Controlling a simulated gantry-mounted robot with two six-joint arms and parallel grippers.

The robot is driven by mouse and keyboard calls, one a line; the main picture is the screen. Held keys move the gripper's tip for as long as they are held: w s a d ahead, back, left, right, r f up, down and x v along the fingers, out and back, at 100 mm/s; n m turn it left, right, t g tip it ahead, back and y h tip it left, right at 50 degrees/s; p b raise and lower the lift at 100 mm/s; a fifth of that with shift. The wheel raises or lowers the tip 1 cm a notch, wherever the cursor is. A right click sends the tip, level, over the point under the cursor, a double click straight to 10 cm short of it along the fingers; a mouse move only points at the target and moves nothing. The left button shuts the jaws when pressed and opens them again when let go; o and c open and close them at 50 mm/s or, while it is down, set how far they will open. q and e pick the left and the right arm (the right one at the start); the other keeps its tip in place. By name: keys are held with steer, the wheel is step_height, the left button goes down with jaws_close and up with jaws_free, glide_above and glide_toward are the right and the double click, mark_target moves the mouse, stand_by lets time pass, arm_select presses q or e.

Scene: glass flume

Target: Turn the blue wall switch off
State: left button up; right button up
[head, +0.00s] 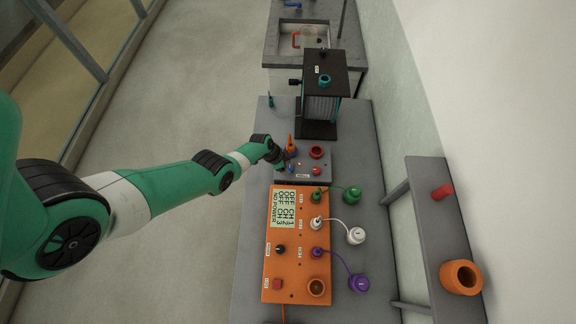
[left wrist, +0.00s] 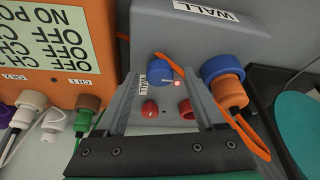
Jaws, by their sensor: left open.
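The blue wall switch (left wrist: 158,74) is a round blue knob on the grey box marked WALL (left wrist: 150,35), with a small glowing pinkish-red light (left wrist: 177,83) beside it. My left gripper (left wrist: 163,80) is open, its two fingers on either side of the knob in the left wrist view; I cannot tell whether they touch it. In the head view the left gripper (head: 281,160) is at the left side of the grey wall box (head: 322,171), partly hiding it. My right gripper is in neither view.
A black-topped device (head: 321,68) stands behind.

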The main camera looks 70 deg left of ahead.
arm_select(q)
jaws_close()
